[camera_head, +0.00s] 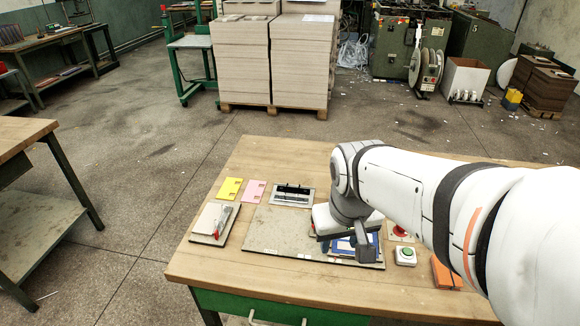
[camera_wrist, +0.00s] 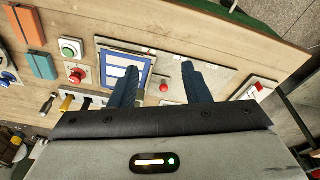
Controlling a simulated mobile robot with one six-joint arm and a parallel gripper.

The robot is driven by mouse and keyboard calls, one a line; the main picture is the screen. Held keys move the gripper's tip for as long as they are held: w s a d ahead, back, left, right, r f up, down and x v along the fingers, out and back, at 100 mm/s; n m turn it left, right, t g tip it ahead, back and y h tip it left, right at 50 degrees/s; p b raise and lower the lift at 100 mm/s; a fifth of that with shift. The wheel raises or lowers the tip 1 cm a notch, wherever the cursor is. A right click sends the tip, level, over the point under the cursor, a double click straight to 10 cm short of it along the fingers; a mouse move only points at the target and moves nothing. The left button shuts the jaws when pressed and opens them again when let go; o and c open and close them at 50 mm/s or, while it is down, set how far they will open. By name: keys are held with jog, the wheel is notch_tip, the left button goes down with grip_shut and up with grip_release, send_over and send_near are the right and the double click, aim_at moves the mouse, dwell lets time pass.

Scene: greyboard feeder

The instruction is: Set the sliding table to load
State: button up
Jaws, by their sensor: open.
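A flat grey plate (camera_head: 285,232) lies on the wooden table and I take it for the sliding table's base. A blue-framed panel with white areas (camera_wrist: 125,70) sits on it; in the head view it is partly hidden by my arm. A small red knob (camera_wrist: 163,88) shows on the grey plate in the wrist view, beside the blue-framed panel. My gripper (camera_wrist: 160,68) is open, with the red knob appearing between its two fingers and nothing held. I cannot tell how high the fingers are above the knob, or which position the table is in.
A green button box (camera_head: 405,255), a red button (camera_wrist: 76,75) and an orange block (camera_head: 446,272) lie on the right. Yellow (camera_head: 230,188) and pink (camera_head: 255,190) cards, a black-slotted holder (camera_head: 292,195) and a board with a red-handled part (camera_head: 214,223) lie left and behind.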

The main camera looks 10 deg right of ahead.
jog(key=w+f+n+g+h+p, duration=0.1)
jog(key=w+f, duration=0.2)
jog(key=w, duration=0.3)
jog(key=w+a+f+n, duration=0.1)
jog(key=w+f, duration=0.1)
jog(key=w, duration=0.4)
jog(key=w+f+n+g+h+p, duration=0.1)
jog(key=w+f, duration=0.2)
jog(key=w, duration=0.3)
jog(key=x, duration=0.6)
jog(key=shift+a+f, duration=0.1)
jog(key=shift+f, duration=0.2)
jog(key=shift+c, duration=0.2)
grip_shut()
